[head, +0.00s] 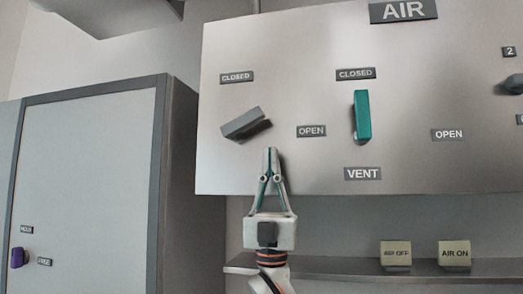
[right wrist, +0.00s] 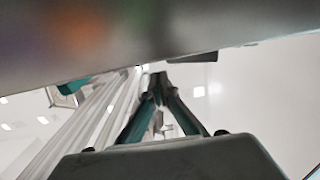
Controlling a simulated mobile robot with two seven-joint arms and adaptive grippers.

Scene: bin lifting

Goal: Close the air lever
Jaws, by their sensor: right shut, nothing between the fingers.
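A grey lever (head: 246,122) sits on the left of the metal panel marked AIR. It is tilted, its right end higher, between a CLOSED label (head: 236,77) above it and an OPEN label (head: 311,131) to its right. A teal lever (head: 362,116) stands upright below another CLOSED label (head: 355,73) and above the VENT label (head: 362,173). My right gripper (head: 269,151) points up, shut and empty, just below and right of the grey lever; I cannot tell whether it touches. It also shows in the right wrist view (right wrist: 159,80). My left gripper is not in view.
The panel (head: 300,35) fills the upper right. Below it a shelf (head: 330,268) carries the AIR OFF block (head: 396,253) and AIR ON block (head: 455,253). A grey cabinet (head: 90,160) with a purple knob (head: 17,257) stands at left. A dark knob (head: 513,84) is at the right edge.

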